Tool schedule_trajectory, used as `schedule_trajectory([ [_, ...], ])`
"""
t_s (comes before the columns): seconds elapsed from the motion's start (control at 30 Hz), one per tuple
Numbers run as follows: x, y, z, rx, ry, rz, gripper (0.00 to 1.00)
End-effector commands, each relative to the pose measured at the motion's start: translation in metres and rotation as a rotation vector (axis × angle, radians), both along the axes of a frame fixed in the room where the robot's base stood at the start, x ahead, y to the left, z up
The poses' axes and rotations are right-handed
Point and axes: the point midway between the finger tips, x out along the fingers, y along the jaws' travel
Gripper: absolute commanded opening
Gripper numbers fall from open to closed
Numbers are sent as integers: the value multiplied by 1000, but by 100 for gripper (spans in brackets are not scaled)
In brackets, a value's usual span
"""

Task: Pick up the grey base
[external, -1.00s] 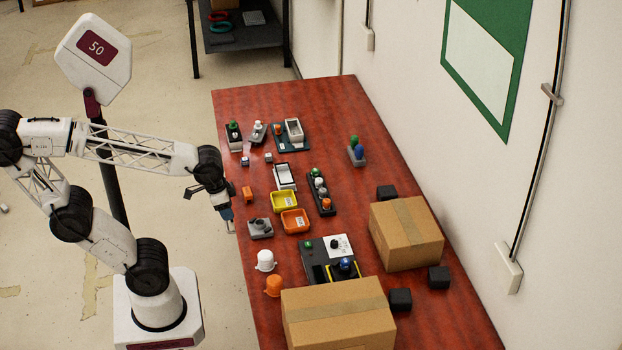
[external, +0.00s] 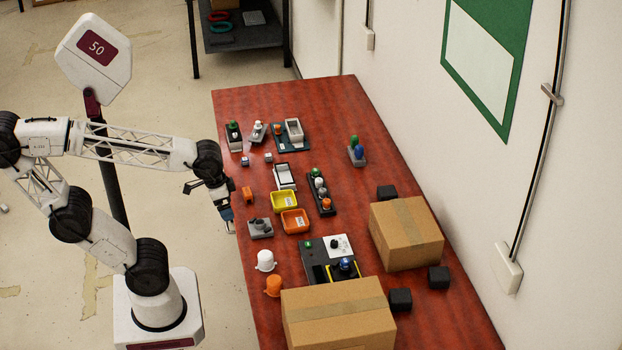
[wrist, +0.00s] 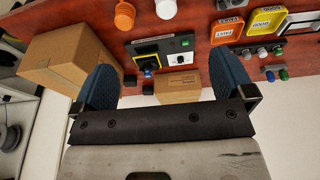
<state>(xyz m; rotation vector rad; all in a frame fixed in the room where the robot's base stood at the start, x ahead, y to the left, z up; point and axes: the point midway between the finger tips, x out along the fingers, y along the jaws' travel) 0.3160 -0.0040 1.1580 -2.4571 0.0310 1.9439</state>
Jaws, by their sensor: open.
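Two grey bases show in the external view. One grey base (external: 260,228) lies near the table's left edge, with darker grey parts on top. Another grey base (external: 357,160) stands farther right and carries a green and a blue piece; it also shows in the wrist view (wrist: 271,69). I cannot tell which one the task means. My gripper (external: 229,221) hangs by the table's left edge, to the left of the first base and apart from it. In the wrist view, its two blue fingers (wrist: 165,82) are wide apart with nothing held between them.
A yellow tray (external: 284,201) and an orange tray (external: 295,222) lie right of the nearer base. A white cup (external: 265,261), an orange cup (external: 273,286) and a control panel (external: 320,262) are nearer the camera. Cardboard boxes (external: 405,235) stand right.

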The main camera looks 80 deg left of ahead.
Motion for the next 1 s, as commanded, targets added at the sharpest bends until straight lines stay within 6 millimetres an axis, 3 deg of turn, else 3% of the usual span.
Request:
schedule_trajectory([
  [0.23,0,0,31,0,-2,0,100],
  [0.57,11,18,28,38,-64,55,100],
  [0.77,22,39,26,81,-139,113,100],
  [1.0,43,83,26,167,-308,219,100],
])
